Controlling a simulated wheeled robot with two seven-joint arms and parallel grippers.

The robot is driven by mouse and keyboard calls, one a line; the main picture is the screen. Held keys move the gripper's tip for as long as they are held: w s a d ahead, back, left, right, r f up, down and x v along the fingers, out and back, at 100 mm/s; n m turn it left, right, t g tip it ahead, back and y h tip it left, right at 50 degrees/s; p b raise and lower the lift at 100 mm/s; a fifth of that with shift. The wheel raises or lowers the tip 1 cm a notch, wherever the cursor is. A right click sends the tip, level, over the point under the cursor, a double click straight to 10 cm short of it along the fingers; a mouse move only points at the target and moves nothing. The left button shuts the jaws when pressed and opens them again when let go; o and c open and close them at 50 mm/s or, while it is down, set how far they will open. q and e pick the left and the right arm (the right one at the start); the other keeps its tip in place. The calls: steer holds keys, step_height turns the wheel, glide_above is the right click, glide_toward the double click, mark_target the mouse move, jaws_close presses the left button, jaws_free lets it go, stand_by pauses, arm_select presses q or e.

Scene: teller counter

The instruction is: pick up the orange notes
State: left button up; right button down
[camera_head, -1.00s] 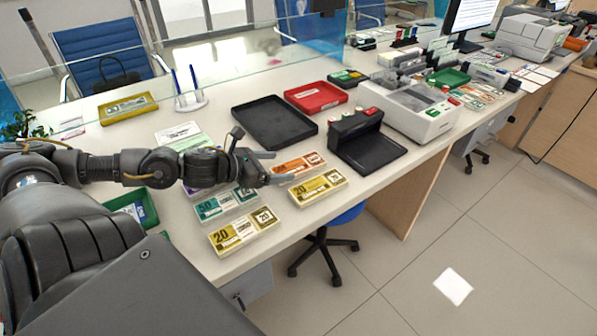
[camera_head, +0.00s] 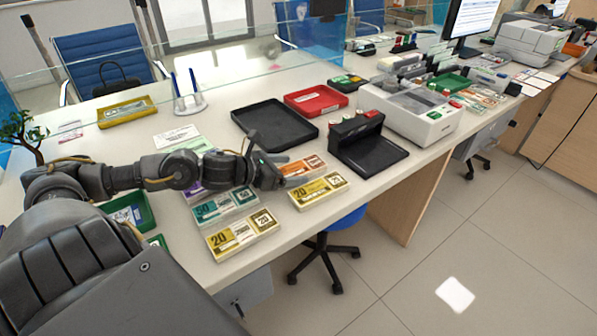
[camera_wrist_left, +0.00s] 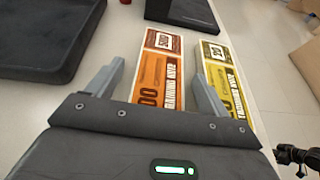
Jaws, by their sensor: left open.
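The orange notes (camera_head: 306,168) lie as a flat banded stack on the white counter, partly hidden behind my left gripper in the head view. My left gripper (camera_head: 279,170) is open and empty, just left of and above the stack. Whether the fingers reach down beside the stack I cannot tell.
Yellow stacks (camera_head: 319,190) and a teal stack (camera_head: 224,205) lie close by. A black tray (camera_head: 240,112), red tray (camera_head: 316,99) and black device (camera_head: 369,158) stand behind. A green tray (camera_head: 146,208) is at left. The counter's front edge is near.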

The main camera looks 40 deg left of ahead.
mark_target(292, 170)
arm_select(q)
steer(key=shift+w+d+f, duration=0.15)
steer(key=shift+w+d, duration=0.1)
steer(key=shift+w, duration=0.15)
steer(key=c, duration=1.1)
